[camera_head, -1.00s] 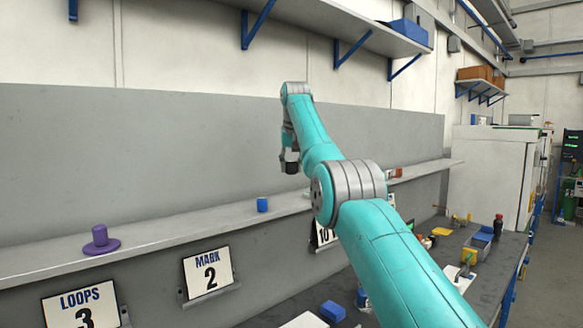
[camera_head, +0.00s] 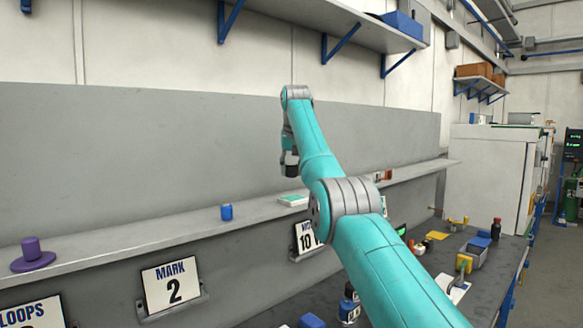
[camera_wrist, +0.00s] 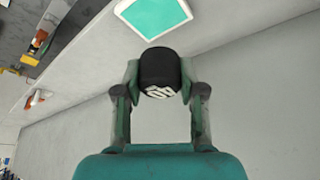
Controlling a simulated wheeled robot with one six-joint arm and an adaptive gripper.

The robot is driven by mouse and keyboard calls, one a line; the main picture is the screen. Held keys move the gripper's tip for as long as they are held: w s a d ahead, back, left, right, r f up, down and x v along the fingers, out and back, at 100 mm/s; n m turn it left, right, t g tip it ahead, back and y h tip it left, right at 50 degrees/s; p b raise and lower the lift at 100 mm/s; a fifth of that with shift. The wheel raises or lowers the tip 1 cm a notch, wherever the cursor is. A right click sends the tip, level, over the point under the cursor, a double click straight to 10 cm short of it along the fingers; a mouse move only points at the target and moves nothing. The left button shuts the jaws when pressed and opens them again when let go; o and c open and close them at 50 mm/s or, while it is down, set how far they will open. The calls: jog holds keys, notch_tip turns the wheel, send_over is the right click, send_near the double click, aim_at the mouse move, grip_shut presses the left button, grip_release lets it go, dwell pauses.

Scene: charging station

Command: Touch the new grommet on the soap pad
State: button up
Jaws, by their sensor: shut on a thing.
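My gripper (camera_head: 289,158) is shut on a black, round grommet (camera_wrist: 159,66), which has pale zigzag marks on its near end. The grommet also shows as a small dark piece under the gripper in the head view (camera_head: 290,171). The soap pad (camera_head: 293,200) is a flat teal square with a white border, lying on the long shelf. In the wrist view the pad (camera_wrist: 153,17) is beyond the grommet at the top, with a visible gap between them. In the head view the grommet is above the pad. My arm partly hides the pad's right side.
The long grey shelf (camera_head: 150,237) also bears a purple flanged piece (camera_head: 32,255) and a blue cylinder (camera_head: 226,212). A grey wall panel (camera_head: 150,150) stands behind. The lower bench (camera_head: 420,262) at right holds several small items.

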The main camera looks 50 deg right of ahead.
aim_at(293, 197)
jog(key=shift+d+f, duration=0.25)
jog(key=shift+f, duration=0.15)
jog(key=shift+s+d+f, duration=0.1)
jog(key=shift+f, duration=2.5)
jog(key=shift+f, duration=0.6)
jog(key=shift+r, duration=3.55)
